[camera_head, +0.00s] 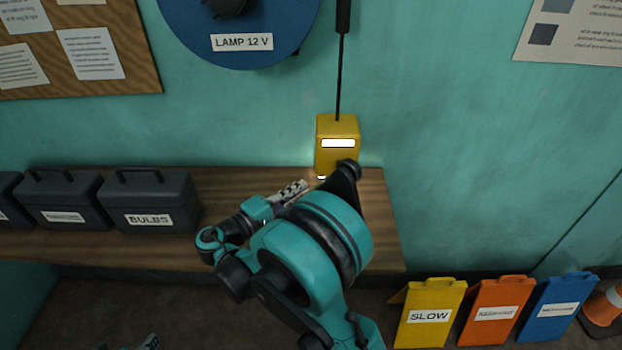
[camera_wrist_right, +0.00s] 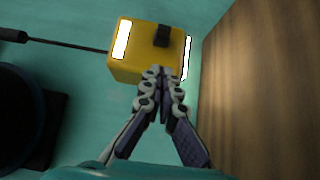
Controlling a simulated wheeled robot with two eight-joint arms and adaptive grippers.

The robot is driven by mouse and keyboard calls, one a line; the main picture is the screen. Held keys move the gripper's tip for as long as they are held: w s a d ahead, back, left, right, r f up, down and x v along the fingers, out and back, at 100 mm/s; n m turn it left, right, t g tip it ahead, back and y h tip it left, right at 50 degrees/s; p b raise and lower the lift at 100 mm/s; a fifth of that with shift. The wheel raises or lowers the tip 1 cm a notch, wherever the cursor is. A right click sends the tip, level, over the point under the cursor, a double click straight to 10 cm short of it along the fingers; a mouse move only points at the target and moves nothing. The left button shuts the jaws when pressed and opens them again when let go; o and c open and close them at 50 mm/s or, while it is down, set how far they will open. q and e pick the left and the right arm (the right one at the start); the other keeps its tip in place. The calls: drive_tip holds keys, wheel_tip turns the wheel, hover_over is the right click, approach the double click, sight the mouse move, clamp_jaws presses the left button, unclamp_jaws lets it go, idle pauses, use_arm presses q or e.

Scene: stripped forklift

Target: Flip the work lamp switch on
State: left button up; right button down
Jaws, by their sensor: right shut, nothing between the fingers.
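The yellow work lamp (camera_head: 337,155) hangs on a black cord against the teal wall, just above the wooden bench. Its white strips look bright, with a pale glow on the wall beside it. In the right wrist view, the lamp (camera_wrist_right: 140,68) has a black switch (camera_wrist_right: 162,37) standing out from its face. My right gripper (camera_wrist_right: 161,72) is shut and empty, its fingertips at the lamp's near edge, just short of the switch; contact cannot be told. In the head view my right gripper (camera_head: 296,187) is partly hidden by my arm. Only a bit of my left gripper (camera_head: 149,342) shows at the bottom.
Dark toolboxes, one marked BULBS (camera_head: 150,203), stand on the bench (camera_head: 378,215) at left. A blue LAMP 12 V reel (camera_head: 240,52) is above. Yellow, orange and blue sign boards (camera_head: 430,312) stand at lower right.

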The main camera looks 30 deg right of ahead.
drive_tip(key=v, duration=0.3)
drive_tip(key=shift+a, duration=0.25)
drive_tip(key=s+d+f+y, duration=0.35)
drive_tip(key=s+y, duration=0.25)
drive_tip(key=y, duration=0.3)
drive_tip(key=s+a+f+m+t+y, duration=0.2)
drive_tip(key=s+a+t+y, duration=0.1)
drive_tip(key=s+a+y, duration=0.5)
drive_tip(key=shift+s+a+f+m+y, duration=0.35)
drive_tip(key=shift+s+a, duration=0.4)
drive_tip(key=shift+a, duration=0.85)
